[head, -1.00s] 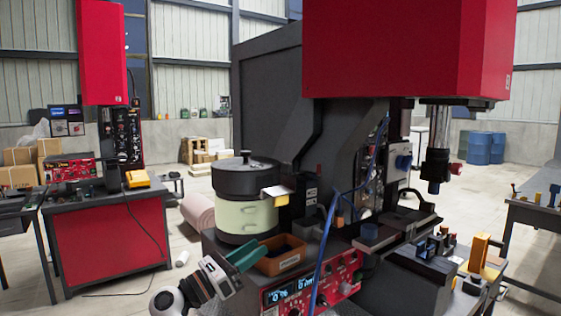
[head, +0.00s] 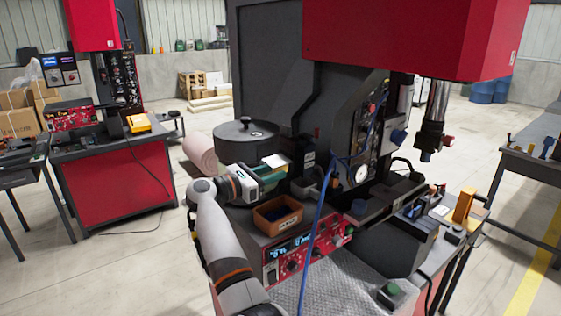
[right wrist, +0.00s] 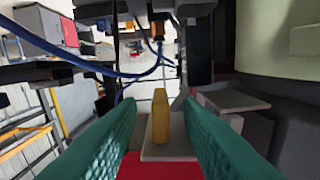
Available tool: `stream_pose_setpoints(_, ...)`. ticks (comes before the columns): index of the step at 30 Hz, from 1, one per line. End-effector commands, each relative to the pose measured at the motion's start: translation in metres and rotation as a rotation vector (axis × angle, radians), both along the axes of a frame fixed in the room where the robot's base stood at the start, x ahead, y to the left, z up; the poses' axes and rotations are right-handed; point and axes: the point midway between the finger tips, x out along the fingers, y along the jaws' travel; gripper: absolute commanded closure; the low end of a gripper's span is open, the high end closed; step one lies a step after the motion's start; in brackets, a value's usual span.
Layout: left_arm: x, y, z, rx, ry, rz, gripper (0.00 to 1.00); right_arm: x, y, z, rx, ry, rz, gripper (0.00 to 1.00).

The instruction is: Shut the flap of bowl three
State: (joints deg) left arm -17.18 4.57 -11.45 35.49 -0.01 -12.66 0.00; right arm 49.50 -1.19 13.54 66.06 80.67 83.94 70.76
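The bowl feeder (head: 245,137) has a dark round lid with a knob; my right arm partly hides its body. Its pale green wall shows at the upper right of the right wrist view (right wrist: 280,35). A pale flap plate (head: 274,161) sticks out at the bowl's right side. In the right wrist view, a yellow upright tab (right wrist: 160,115) on a pale plate (right wrist: 168,149) stands between my fingers, with gaps on both sides. My right gripper (head: 284,175), with green fingers, is open beside the flap. I see no number on the bowl. My left gripper is out of view.
An orange-brown bin (head: 278,215) stands just below the gripper, above a red control panel (head: 300,255). A blue cable (head: 322,225) hangs in front of the machine. A grey plate (right wrist: 235,100) juts out beside the bowl.

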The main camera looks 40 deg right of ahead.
Motion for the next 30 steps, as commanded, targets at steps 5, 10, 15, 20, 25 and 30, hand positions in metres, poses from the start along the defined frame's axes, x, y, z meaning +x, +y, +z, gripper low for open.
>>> stream_pose_setpoints(5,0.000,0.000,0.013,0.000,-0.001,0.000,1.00,-0.002,-0.023,0.002,-0.001,0.002,-0.001,0.67)
stream_pose_setpoints(10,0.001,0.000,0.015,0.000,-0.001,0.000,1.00,-0.003,-0.030,0.000,0.000,0.001,0.000,0.67)
stream_pose_setpoints(15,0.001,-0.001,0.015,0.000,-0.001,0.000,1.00,-0.003,-0.030,-0.001,0.000,0.001,0.001,0.67)
stream_pose_setpoints(20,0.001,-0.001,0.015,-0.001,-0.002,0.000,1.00,-0.003,-0.030,-0.001,0.000,0.001,0.000,0.82)
stream_pose_setpoints(25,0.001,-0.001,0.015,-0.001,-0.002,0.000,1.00,-0.003,-0.030,0.000,0.000,0.001,0.001,1.00)
stream_pose_setpoints(30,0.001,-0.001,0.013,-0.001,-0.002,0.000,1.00,-0.003,-0.030,0.000,0.001,0.006,0.000,1.00)
